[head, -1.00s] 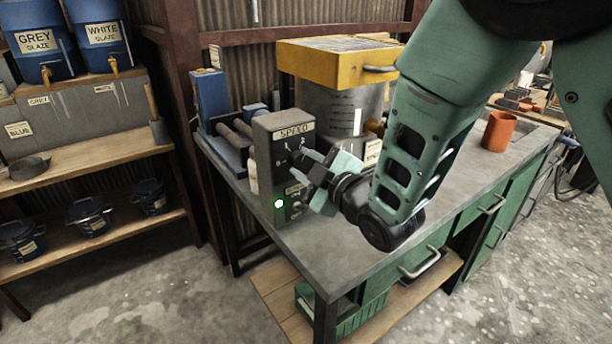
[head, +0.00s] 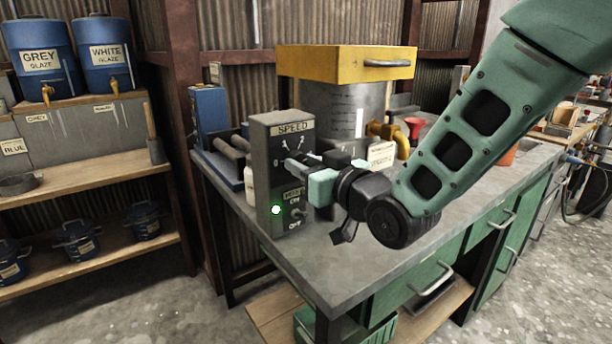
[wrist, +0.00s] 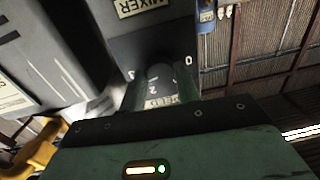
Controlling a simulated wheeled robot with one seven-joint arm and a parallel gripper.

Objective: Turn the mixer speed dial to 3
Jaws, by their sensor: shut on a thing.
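The grey control box (head: 265,150) stands upright on the bench, with a SPEED label (head: 293,128) above its dial scale. My gripper (head: 292,167) reaches the front of the box from the right and is shut on the speed dial. The dial is hidden behind the fingers in the head view. In the wrist view the dark dial (wrist: 160,72) sits between the two fingers, with scale marks 0 and 2 visible beside it. I cannot tell which number the dial points to.
A green light (head: 276,210) glows low on the box, beside a mixer ON/OFF switch (head: 298,212). A yellow-topped grey drum (head: 328,105) with a brass tap (head: 386,132) stands behind. The bench top (head: 345,250) is clear in front.

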